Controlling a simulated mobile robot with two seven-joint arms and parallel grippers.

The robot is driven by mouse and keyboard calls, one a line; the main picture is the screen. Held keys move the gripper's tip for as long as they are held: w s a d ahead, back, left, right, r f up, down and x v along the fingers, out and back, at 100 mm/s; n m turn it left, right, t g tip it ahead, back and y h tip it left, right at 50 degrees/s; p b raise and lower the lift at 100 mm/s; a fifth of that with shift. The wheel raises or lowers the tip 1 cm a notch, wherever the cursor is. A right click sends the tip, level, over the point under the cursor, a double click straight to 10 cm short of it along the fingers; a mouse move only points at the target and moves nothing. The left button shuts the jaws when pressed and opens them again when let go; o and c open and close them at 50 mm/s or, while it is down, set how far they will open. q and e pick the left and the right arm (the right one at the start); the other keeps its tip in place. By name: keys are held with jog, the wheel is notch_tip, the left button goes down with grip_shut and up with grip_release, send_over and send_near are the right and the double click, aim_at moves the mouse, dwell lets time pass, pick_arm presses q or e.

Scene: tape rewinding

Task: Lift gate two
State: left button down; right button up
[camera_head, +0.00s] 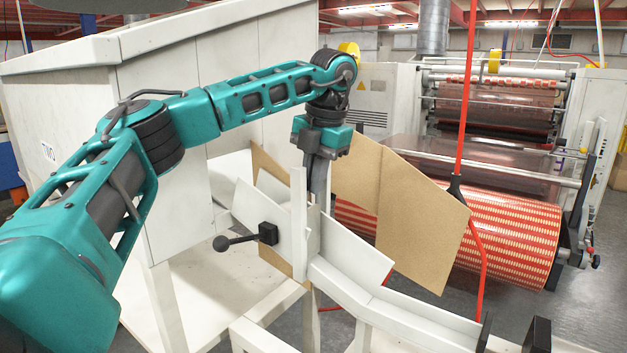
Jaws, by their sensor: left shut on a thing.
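My left gripper (318,185) points down at the mouth of the white chute, beside a narrow white upright plate (299,210) that looks like gate two. The gripper is shut on it; the fingertips and the exact grip are partly hidden behind the white panels. A black lever with a ball knob (222,243) sticks out to the left of the chute. My right gripper does not show.
A white sloped trough (390,305) runs down to the right from the gate. Brown boards (420,220) stand behind it. A red cable (466,110) hangs in front of the machine with a red-patterned roll (510,235). A white frame stands below.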

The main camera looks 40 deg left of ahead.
pick_arm(q)
notch_tip(320, 180, up, 10)
dwell(0.4)
jog(key=c, duration=1.3)
grip_release()
jog(key=shift+o, duration=0.5)
jog(key=shift+f, duration=0.15)
notch_tip(320, 180, up, 7)
jog(key=d, duration=0.1)
jog(key=shift+d+r, duration=0.2)
jog(key=shift+w, duration=0.15)
